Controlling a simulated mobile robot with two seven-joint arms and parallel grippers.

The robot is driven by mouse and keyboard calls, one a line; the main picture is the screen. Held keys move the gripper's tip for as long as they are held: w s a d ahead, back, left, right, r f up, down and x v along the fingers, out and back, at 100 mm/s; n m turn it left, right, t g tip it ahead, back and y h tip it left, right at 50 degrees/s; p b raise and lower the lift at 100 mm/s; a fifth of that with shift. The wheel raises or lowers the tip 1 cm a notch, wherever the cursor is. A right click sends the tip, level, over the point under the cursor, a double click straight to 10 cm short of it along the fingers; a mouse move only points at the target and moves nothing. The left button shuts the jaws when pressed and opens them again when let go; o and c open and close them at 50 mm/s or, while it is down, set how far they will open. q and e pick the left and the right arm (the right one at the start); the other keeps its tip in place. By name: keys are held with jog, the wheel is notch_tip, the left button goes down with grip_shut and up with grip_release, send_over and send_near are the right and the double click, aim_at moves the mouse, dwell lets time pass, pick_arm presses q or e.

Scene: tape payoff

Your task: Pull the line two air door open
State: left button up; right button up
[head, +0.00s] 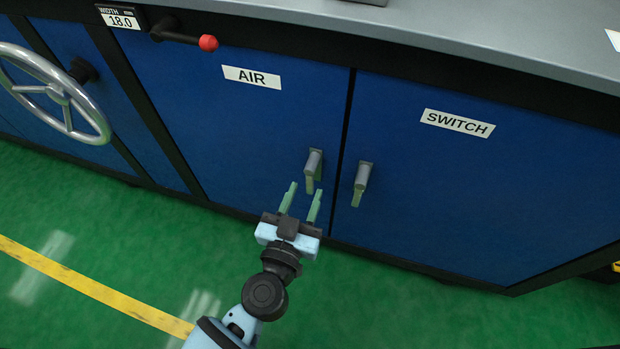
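The blue air door (235,135) carries a white AIR label (251,77) and looks shut, flush with the cabinet front. Its handle (313,165) is a grey bracket with a pale green lower part, near the door's right edge. My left gripper (302,193) is open, with two pale green fingers pointing up toward this handle. The fingertips are just below and around the handle's lower end in the picture; I cannot tell whether they touch it. Nothing shows between the fingers. My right gripper is not in view.
The blue switch door (480,190) is to the right, with its SWITCH label (457,123) and a similar handle (361,182) close by. A handwheel (58,95) and a red-knobbed lever (208,42) stick out at left. The green floor (400,315) in front is clear.

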aim_at(309, 184)
pick_arm(q)
jog(key=shift+b+x, duration=0.4)
jog(key=shift+x, duration=1.8)
grip_shut()
